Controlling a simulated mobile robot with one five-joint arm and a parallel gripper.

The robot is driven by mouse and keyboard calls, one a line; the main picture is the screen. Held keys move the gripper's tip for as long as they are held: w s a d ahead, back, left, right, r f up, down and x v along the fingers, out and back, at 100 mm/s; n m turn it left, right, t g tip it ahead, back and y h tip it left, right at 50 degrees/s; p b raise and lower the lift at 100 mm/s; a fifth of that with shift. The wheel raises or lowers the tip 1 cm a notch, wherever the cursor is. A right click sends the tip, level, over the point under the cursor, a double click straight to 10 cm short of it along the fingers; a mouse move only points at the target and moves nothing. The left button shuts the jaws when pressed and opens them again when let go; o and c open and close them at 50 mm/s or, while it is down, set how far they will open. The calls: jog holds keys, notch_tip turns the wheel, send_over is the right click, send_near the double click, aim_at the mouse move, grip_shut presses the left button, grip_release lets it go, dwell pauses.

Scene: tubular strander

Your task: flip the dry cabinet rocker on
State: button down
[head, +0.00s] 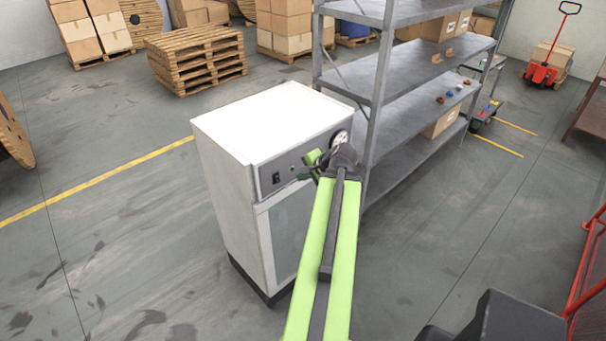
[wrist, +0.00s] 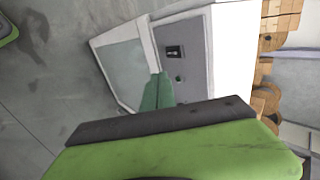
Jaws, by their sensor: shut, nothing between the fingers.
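The dry cabinet (head: 265,125) is a white box with a grey control panel along its upper front and a glazed door below. The black rocker (head: 276,178) sits at the panel's left end; it also shows in the wrist view (wrist: 175,51), where the cabinet appears turned on its side. Which way the rocker is tipped is too small to tell. My gripper (head: 304,167) is shut and empty, in front of the panel to the right of the rocker. In the wrist view its green fingers (wrist: 158,90) lie by the panel, apart from the rocker.
A round gauge (head: 338,138) is at the panel's right end. A small round button (wrist: 179,78) is beside the rocker. A grey metal shelf (head: 400,75) stands close on the cabinet's right. Floor left of the cabinet is clear up to the pallets (head: 197,60).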

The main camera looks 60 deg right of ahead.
jog(key=shift+w+f, duration=0.1)
jog(key=shift+w, duration=0.05)
jog(key=b, duration=1)
send_near(277, 179)
jog(key=shift+s+f+x, duration=0.55)
jog(key=shift+s+x, duration=0.05)
jog(key=shift+x, duration=3.05)
jog(key=shift+a, duration=0.15)
